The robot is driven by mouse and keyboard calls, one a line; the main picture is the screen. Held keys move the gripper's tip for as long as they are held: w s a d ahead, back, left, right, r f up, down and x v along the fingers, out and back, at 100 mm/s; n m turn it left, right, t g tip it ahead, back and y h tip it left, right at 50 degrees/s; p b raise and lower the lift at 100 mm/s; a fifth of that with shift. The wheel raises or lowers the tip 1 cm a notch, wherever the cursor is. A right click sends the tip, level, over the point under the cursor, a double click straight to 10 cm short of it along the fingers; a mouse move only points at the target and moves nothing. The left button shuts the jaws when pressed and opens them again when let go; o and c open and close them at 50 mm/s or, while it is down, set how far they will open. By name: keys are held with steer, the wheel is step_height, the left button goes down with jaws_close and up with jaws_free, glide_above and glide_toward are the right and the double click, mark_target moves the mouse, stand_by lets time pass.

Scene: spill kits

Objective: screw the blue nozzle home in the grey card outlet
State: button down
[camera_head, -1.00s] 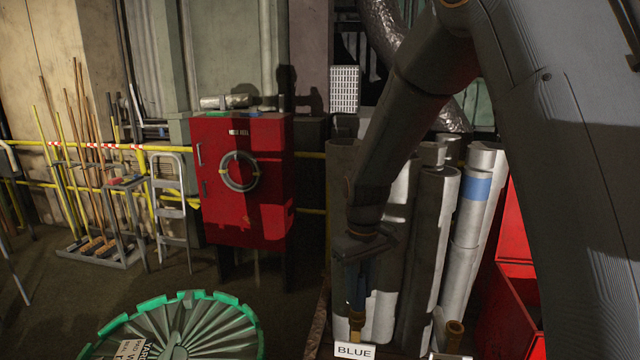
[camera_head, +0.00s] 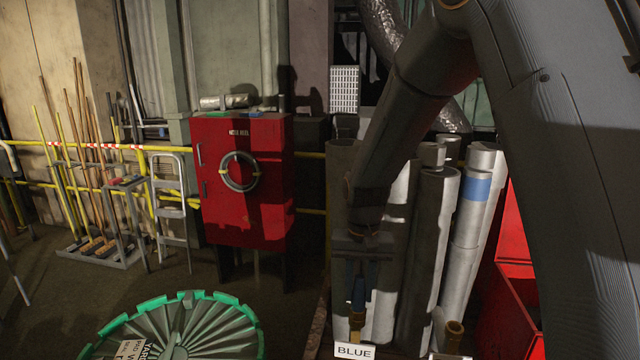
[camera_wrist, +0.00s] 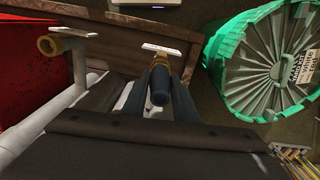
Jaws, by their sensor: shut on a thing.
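My gripper (camera_head: 358,292) points down and is shut on the blue nozzle (camera_wrist: 158,86), which stands between the fingers in the wrist view. Below the fingers in the head view is an upright brass outlet (camera_head: 357,321). A white card (camera_head: 354,351) reading "BLUE" stands in front of that outlet; it also shows in the wrist view (camera_wrist: 172,48). The nozzle is in line with this outlet, but the fingers hide how deep it sits. A second brass outlet (camera_head: 454,336) stands to the right, with its card (camera_head: 450,357) mostly cut off.
Tall grey-white pipes (camera_head: 470,230) stand close behind and beside my gripper. A red container (camera_head: 510,290) is at the right. A green-rimmed round lid (camera_head: 185,330) is at the lower left. A red cabinet (camera_head: 245,205) stands at the back, with open floor before it.

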steer(key=shift+m, duration=1.4)
steer(key=shift+m, duration=1)
steer(key=m, duration=0.3)
steer(key=shift+m, duration=0.7)
steer(key=m, duration=0.3)
steer(key=shift+m, duration=0.4)
